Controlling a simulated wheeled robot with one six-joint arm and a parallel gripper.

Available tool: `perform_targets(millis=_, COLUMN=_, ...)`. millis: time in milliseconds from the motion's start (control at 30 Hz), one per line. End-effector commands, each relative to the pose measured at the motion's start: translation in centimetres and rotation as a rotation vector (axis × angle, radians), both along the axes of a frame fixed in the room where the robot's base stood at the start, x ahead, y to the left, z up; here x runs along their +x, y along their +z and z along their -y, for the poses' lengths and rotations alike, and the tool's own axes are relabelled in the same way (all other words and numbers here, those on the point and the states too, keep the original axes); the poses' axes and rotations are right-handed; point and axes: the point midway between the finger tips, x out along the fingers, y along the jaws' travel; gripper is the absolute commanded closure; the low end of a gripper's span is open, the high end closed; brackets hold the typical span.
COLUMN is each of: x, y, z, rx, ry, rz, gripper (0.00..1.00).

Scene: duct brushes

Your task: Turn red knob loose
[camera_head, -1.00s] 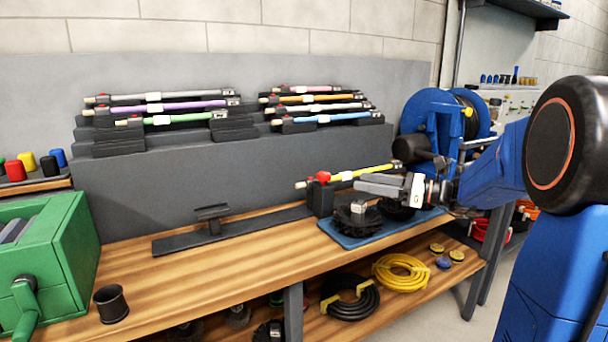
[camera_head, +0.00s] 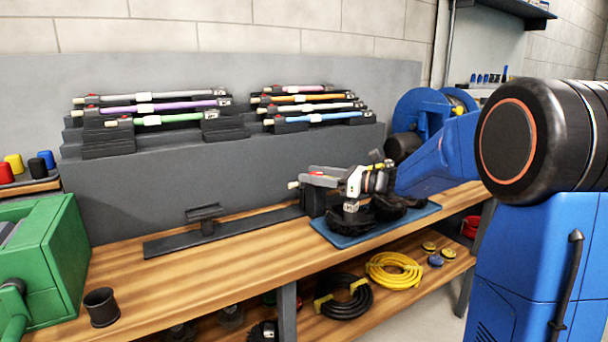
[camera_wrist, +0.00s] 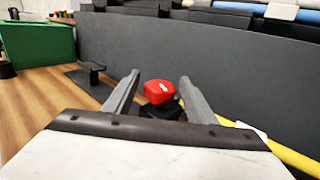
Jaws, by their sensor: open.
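The red knob (camera_wrist: 159,92) sits on a dark block, with a light mark on its top. In the wrist view it lies between the two grey fingers of my gripper (camera_wrist: 158,88), near their tips, with a gap on each side. My gripper is open.
Black round brushes (camera_head: 352,217) lie on a blue mat (camera_head: 335,238) close to my gripper. A dark wall panel (camera_head: 150,190) stands behind, with racks of coloured rods (camera_head: 155,120) above. A flat stand (camera_head: 205,232) is to the left.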

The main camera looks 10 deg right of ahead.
Motion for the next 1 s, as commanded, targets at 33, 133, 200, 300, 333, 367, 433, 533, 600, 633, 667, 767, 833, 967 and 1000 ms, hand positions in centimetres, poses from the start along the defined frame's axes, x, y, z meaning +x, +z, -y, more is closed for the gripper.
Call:
perform_targets(millis=33, x=0.4, y=0.0, z=-0.7, rx=0.000, ry=0.003, rz=0.000, gripper=0.49)
perform_targets(millis=133, x=1.1, y=0.0, z=-1.6, rx=-0.001, ry=0.002, rz=-0.001, gripper=0.49)
perform_targets(millis=200, x=1.4, y=0.0, z=-2.1, rx=0.000, ry=0.002, rz=0.000, gripper=0.49)
perform_targets(millis=300, x=1.8, y=0.0, z=-2.5, rx=0.000, ry=0.001, rz=0.000, gripper=0.49)
perform_targets(millis=333, x=1.8, y=0.0, z=-2.6, rx=0.000, ry=0.000, rz=0.000, gripper=0.49)
perform_targets(millis=367, x=1.9, y=0.0, z=-2.6, rx=0.000, ry=0.000, rz=0.000, gripper=0.49)
perform_targets(millis=433, x=1.9, y=0.0, z=-2.7, rx=0.000, ry=-0.001, rz=0.000, gripper=0.49)
perform_targets(millis=533, x=1.9, y=0.0, z=-2.7, rx=0.000, ry=-0.001, rz=0.000, gripper=0.49)
perform_targets(millis=600, x=1.9, y=0.0, z=-2.7, rx=0.000, ry=-0.001, rz=0.000, gripper=0.49)
perform_targets(millis=633, x=1.9, y=0.0, z=-2.7, rx=0.000, ry=-0.001, rz=0.000, gripper=0.49)
perform_targets(millis=667, x=1.9, y=0.0, z=-2.7, rx=0.000, ry=0.000, rz=0.000, gripper=0.54)
perform_targets(millis=767, x=1.9, y=0.0, z=-2.7, rx=0.000, ry=0.000, rz=0.000, gripper=0.78)
perform_targets(millis=833, x=1.9, y=0.0, z=-2.7, rx=0.000, ry=0.000, rz=0.000, gripper=0.90)
perform_targets(millis=967, x=1.9, y=0.0, z=-2.7, rx=0.000, ry=0.002, rz=0.000, gripper=0.90)
perform_targets(millis=1000, x=1.9, y=0.0, z=-2.7, rx=0.000, ry=0.005, rz=0.000, gripper=0.90)
